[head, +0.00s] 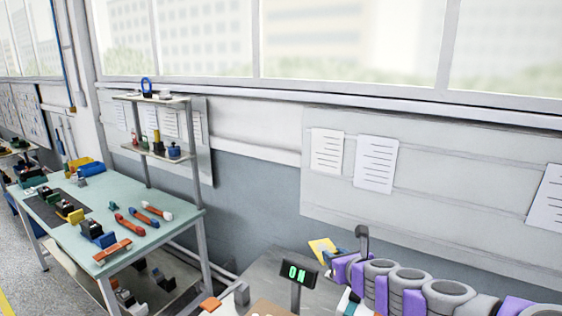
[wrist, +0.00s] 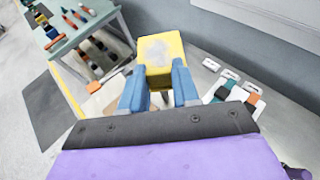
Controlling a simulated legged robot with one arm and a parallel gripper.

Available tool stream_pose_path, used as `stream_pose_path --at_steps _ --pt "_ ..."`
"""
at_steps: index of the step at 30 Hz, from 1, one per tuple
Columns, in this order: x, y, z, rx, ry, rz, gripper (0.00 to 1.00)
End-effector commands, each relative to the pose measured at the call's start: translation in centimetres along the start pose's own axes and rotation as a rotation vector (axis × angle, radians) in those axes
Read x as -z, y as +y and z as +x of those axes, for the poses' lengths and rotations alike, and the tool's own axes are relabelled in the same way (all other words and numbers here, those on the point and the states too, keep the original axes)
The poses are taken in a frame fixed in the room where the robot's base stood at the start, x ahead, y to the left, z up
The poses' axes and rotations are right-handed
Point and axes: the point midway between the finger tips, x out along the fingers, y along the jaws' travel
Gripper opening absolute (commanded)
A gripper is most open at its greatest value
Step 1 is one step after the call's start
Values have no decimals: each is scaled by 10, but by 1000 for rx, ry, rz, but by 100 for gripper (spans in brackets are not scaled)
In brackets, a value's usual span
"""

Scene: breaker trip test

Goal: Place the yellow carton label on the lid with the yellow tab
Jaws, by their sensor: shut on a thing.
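The yellow carton label (wrist: 161,50), a flat yellow piece with a greyish blotch, is held between the blue fingers of my gripper (wrist: 158,82) in the wrist view. In the head view the yellow label (head: 321,247) shows at the end of my arm, tilted, above the near grey table. At the right of the wrist view lie pale pieces with a teal part (wrist: 221,90) and an orange part (wrist: 252,99); I cannot tell whether these are lids. I cannot make out a lid with a yellow tab; my gripper and arm hide part of the table.
An "ON" display (head: 297,271) stands on the near grey table (head: 262,268). An orange block (head: 210,304) lies near its left edge. A teal-topped bench (head: 128,193) with tools and a shelf stands at the left. The wall is behind the near table.

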Motion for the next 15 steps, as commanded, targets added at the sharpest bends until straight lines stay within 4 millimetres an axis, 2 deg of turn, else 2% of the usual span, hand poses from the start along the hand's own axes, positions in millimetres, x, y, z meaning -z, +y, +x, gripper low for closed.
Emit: stream_pose_path --at_steps 3,6,11,15 --pt "2 1 0 -4 4 -2 2" --pt "13 1 5 -5 3 1 2" --pt "21 0 9 2 4 5 2" --pt "38 -3 19 35 8 20 2"
